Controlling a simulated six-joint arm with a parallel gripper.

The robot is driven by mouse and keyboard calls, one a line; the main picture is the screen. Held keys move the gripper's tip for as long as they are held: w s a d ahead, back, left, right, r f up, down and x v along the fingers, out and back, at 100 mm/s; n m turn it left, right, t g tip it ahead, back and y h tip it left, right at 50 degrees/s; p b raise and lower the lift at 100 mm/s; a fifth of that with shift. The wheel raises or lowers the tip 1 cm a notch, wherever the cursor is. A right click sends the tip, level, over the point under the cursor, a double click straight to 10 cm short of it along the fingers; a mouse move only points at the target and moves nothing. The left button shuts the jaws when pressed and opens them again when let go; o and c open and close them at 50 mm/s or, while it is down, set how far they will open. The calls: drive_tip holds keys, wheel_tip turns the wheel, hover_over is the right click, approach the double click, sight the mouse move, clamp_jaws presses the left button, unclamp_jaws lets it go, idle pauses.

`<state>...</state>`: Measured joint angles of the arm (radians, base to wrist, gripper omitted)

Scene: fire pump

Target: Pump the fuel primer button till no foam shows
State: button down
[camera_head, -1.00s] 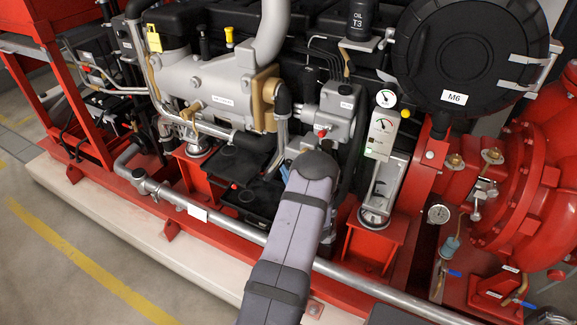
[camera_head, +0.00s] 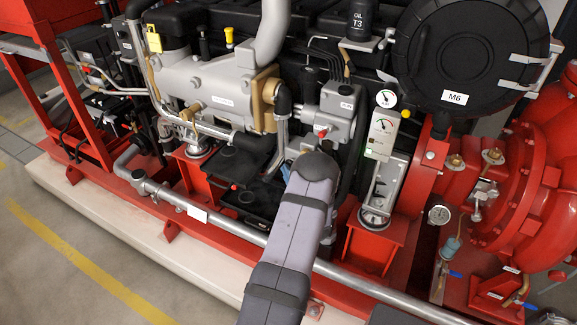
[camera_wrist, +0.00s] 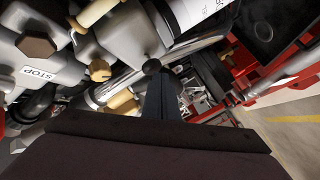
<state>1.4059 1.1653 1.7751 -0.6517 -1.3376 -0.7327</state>
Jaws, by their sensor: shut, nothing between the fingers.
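My gripper (camera_wrist: 156,82) shows in the wrist view as a narrow dark wedge, shut and with nothing held. Its tip is at a round black knob (camera_wrist: 152,66) on a grey housing (camera_wrist: 128,34), which may be the primer button. I cannot tell whether the tip touches or presses it. In the head view my own arm hides the gripper and the knob. No foam can be made out in either view.
A white cylinder with lettering (camera_wrist: 192,12) stands beside the grey housing. Tan fittings (camera_wrist: 100,70) and a STOP label (camera_wrist: 38,74) are to the left. A silver rail (camera_head: 240,230) runs low along the red frame (camera_head: 378,240). The floor at left is clear.

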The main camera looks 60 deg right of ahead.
drive_tip(key=shift+d+b, duration=0.4)
drive_tip(key=shift+d, duration=0.3)
idle(0.5)
drive_tip(key=shift+a, duration=0.15)
drive_tip(key=shift+a+p, duration=0.4)
drive_tip(key=shift+a, duration=0.75)
drive_tip(key=shift+a, duration=0.1)
drive_tip(key=shift+a+p, duration=0.6)
drive_tip(key=shift+a, duration=1.85)
